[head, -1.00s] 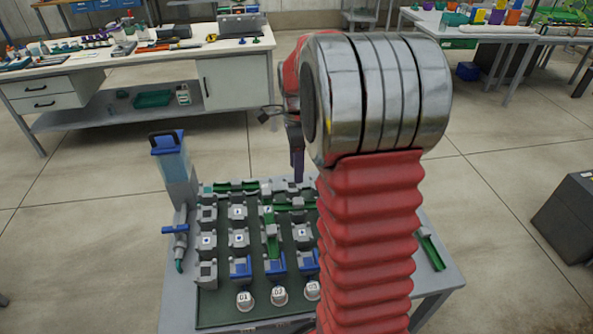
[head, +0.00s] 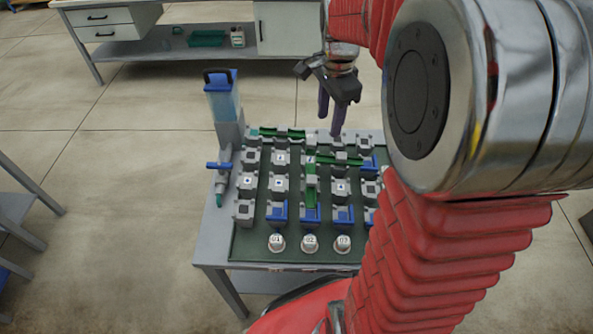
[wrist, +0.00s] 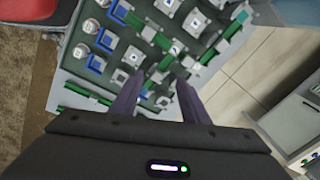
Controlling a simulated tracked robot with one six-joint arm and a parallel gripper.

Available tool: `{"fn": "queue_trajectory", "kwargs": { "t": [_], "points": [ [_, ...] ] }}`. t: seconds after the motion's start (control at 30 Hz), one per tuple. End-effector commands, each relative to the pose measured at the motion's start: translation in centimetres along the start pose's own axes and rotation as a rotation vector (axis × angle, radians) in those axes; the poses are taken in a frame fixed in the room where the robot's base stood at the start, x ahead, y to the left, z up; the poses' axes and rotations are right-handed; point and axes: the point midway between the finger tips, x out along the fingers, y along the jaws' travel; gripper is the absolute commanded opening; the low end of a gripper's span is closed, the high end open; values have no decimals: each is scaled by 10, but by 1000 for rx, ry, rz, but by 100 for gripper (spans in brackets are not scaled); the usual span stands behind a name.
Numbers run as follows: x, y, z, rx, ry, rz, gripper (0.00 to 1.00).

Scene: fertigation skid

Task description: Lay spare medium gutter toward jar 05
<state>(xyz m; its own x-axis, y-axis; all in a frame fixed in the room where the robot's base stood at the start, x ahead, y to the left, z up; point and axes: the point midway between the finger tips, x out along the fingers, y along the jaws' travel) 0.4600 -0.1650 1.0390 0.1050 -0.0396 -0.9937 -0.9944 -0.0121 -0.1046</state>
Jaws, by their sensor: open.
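My gripper (head: 331,115) is open and empty, pointing down above the far edge of the board. In the wrist view its two dark fingers (wrist: 160,79) stand apart over the board. A green gutter (wrist: 88,93) lies at the lower left of the board in the wrist view; I cannot tell whether it is the spare medium one. I cannot identify jar 05; my arm hides the table's right side.
Grey blocks (head: 245,211), blue holders (head: 311,214) and green gutters (head: 283,133) crowd the dark green board. A blue tank (head: 222,100) and a blue-handled valve (head: 219,166) stand at its left. A white workbench (head: 290,27) is behind. Floor between is clear.

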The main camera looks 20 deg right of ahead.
Motion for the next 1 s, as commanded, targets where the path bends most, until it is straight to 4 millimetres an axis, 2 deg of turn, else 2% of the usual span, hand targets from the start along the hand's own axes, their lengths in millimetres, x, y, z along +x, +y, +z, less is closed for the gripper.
{"fn": "queue_trajectory", "kwargs": {
  "t": [0.2,0.5,0.73,1.0],
  "points": [
    [-30,23,42,-295,25,-72,42],
    [-57,61,91,-698,79,-162,42],
    [-69,95,122,-1002,136,-228,42],
    [-72,134,153,-1351,221,-300,42]
  ]
}}
